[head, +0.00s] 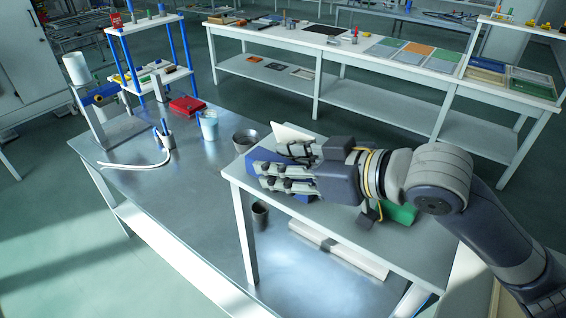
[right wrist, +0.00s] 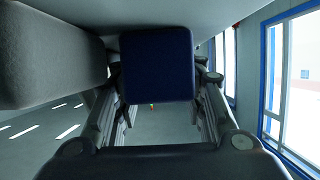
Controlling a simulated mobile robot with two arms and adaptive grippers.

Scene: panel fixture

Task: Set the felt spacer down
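My right gripper (head: 280,168) reaches in from the right, low over the near table, with its fingers pointing left. Its two fingers stand apart; the right wrist view (right wrist: 163,118) shows a clear gap between them. A blue piece (head: 256,165) shows beside and behind the fingertips, partly hidden by them. A pale panel (head: 292,132) stands just behind the gripper. In the right wrist view a dark blue squarish block (right wrist: 156,65) shows above the gap; I cannot tell what it is. I cannot pick out the felt spacer with certainty. My left gripper is not in view.
A green block (head: 402,213) lies under my right wrist on the near table (head: 410,252). A dark cup (head: 245,140), a pale blue cup (head: 209,125) and a red box (head: 187,106) stand on the steel table (head: 140,178). A long white bench (head: 285,42) is behind.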

